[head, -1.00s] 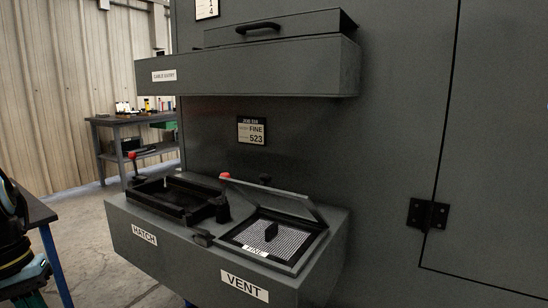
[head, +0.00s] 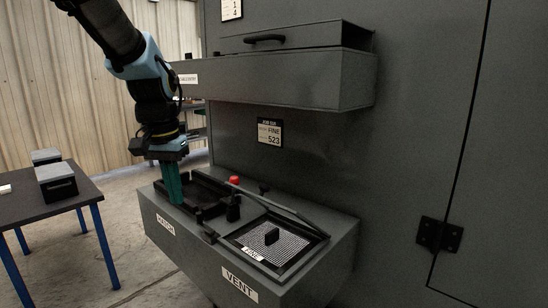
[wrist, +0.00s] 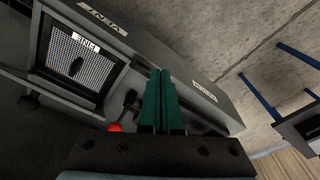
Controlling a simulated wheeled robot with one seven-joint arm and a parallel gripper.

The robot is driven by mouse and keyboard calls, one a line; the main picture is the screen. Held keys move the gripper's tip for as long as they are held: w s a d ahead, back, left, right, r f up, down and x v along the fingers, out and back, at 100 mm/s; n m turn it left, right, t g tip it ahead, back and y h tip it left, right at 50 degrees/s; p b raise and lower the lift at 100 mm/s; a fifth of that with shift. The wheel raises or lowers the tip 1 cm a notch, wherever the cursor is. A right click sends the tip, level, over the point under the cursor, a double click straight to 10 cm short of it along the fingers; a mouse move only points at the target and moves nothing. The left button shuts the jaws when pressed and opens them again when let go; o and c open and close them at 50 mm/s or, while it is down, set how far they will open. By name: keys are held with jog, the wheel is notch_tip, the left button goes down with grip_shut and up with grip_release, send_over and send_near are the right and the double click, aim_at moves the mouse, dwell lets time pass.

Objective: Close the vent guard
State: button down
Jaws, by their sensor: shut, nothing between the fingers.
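The vent opening (head: 285,261), in the head view at the lower right of the ledge, holds a pale mesh panel (head: 291,244) with a FINE label and a black upright tab. The vent guard (head: 292,216) is a thin dark flap along the back of this opening, seen nearly edge-on and standing raised off it. The mesh also shows uncovered in the wrist view (wrist: 80,53). My gripper (head: 175,202) points down over the hatch's left end, left of the vent and apart from the guard. Its green fingers are together and empty, also in the wrist view (wrist: 161,72).
The black hatch frame (head: 205,212) stands on the ledge between my gripper and the vent. A red knob (head: 234,180) rises behind it. The cable entry box (head: 290,80) overhangs the ledge. A table (head: 88,197) with grey boxes stands at left. The ledge front is clear.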

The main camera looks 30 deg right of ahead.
jog(key=s+d+r+m+g+p, duration=0.1)
jog(key=s+d+r+m+p, duration=0.2)
jog(key=d+r, duration=0.45)
jog(key=s+d+r+m+p, duration=0.1)
jog(key=s+d+r+m, duration=0.2)
jog(key=s+d+r, duration=0.35)
jog(key=d+f, duration=0.1)
jog(key=f, duration=0.2)
jog(key=d+f, duration=0.1)
jog(key=f, duration=0.2)
jog(key=w+d+f, duration=0.1)
jog(key=f, duration=0.3)
jog(key=shift+d+p, duration=0.25)
jog(key=shift+p, duration=0.15)
